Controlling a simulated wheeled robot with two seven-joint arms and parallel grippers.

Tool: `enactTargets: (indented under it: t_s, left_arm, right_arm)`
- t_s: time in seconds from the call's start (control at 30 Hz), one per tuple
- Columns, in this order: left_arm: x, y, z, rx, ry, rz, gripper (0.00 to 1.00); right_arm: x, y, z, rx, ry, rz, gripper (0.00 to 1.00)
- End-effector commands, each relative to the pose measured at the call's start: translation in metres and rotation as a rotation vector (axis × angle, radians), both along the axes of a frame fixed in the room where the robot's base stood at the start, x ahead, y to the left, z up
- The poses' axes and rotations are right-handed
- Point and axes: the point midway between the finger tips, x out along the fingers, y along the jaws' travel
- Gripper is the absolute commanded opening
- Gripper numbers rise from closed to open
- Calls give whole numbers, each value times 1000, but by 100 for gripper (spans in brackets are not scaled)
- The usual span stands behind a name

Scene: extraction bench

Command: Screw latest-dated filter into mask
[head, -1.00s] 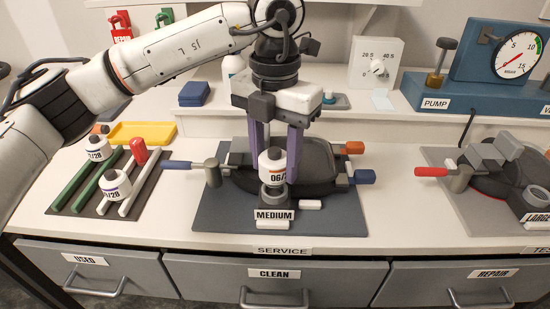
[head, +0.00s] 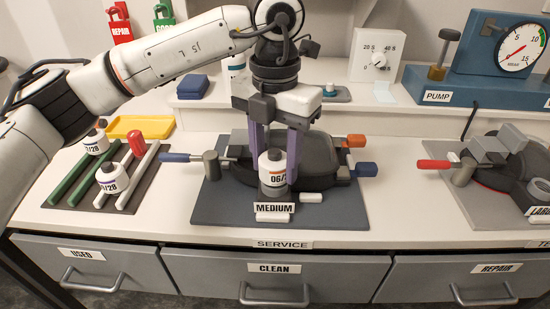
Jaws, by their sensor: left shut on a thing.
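My left gripper (head: 273,150) reaches down over the medium mask with its purple fingers shut on a white filter (head: 273,171). The filter has an orange band and a label starting "06/"; the rest of the date is hidden. It stands upright at the grey socket (head: 274,190) on the front of the dark mask (head: 315,163), and seems to touch it; whether the threads engage I cannot tell. The mask lies on a grey board labelled MEDIUM (head: 345,212). Two other filters, (head: 95,142) and (head: 112,178), stand on the rack at left, their labels ending in "/28". My right gripper is out of view.
A blue-handled clamp (head: 211,163) stands left of the mask, with orange and blue blocks (head: 362,169) at its right. A red-handled clamp (head: 460,172) stands by the large mask at right. A yellow tray (head: 140,127) lies behind the rack (head: 75,178).

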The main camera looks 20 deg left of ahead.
Motion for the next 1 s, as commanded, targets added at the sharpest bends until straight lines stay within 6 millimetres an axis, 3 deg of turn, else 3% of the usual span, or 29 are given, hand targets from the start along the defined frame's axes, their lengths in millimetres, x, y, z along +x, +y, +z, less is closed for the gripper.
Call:
enactTargets:
  t_s: [0.27,0.7,1.0]
  left_arm:
    - [0,0,-4,0,-1,-43,16]
    - [0,0,-4,1,-1,-690,16]
    - [0,1,-3,1,-1,-803,16]
  right_arm:
    - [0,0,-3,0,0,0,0]
    - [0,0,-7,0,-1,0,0]
    - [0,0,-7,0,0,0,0]
